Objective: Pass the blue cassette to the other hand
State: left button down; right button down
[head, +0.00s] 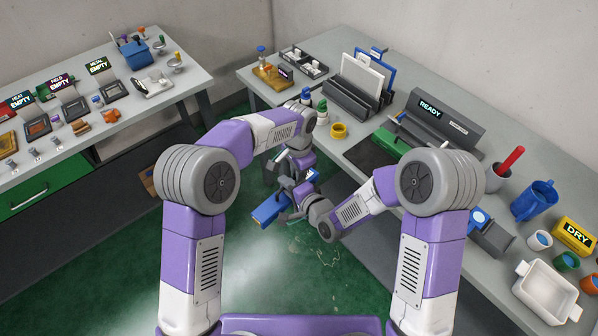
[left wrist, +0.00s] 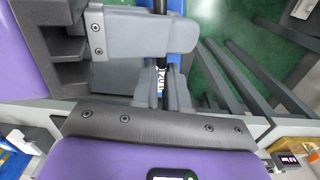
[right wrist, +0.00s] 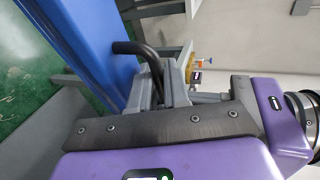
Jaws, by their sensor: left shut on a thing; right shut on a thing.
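The blue cassette (head: 268,210) is held in the air between my two arms, over the green floor in front of the right-hand bench. In the right wrist view it is a large blue slab (right wrist: 88,45) with a dark bent handle (right wrist: 138,49). My right gripper (right wrist: 160,88) is shut at that handle. My left gripper (head: 303,178) is also shut on the cassette, close beside the right one. In the left wrist view its fingers (left wrist: 172,92) close around a part with a white printed label (left wrist: 161,78). The exact contacts are partly hidden by the fingers.
The right bench carries a dark rack (head: 357,98), a yellow ring (head: 338,131), a READY console (head: 437,120), a blue jug (head: 535,199) and a white tray (head: 545,292). The left bench (head: 88,123) holds several labelled stations. Open green floor lies between the benches.

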jog(key=c, duration=1)
grip_release()
jog(key=shift+c, duration=0.2)
jog(key=shift+d, duration=0.1)
jog(key=v, duration=0.7)
jog(key=s+d+f+n+g+h, duration=0.2)
jog(key=d+f, duration=0.1)
jog(key=f, duration=0.4)
jog(key=s+d+f+n+g+h, duration=0.1)
jog(key=s+d+f+g, duration=0.2)
jog(key=f, duration=0.5)
jog(key=s+d+f+n+g, duration=0.1)
jog(key=s+f+n+g, duration=0.1)
jog(key=s+f, duration=0.2)
jog(key=s+d+f+n+g+h, duration=0.1)
jog(key=s+d+f+n+g, duration=0.1)
jog(key=s+f, duration=0.3)
jog(key=shift+s+d+f+n+g, duration=0.2)
jog(key=shift+s+f+n+g, duration=0.15)
jog(key=shift+s+g, duration=0.6)
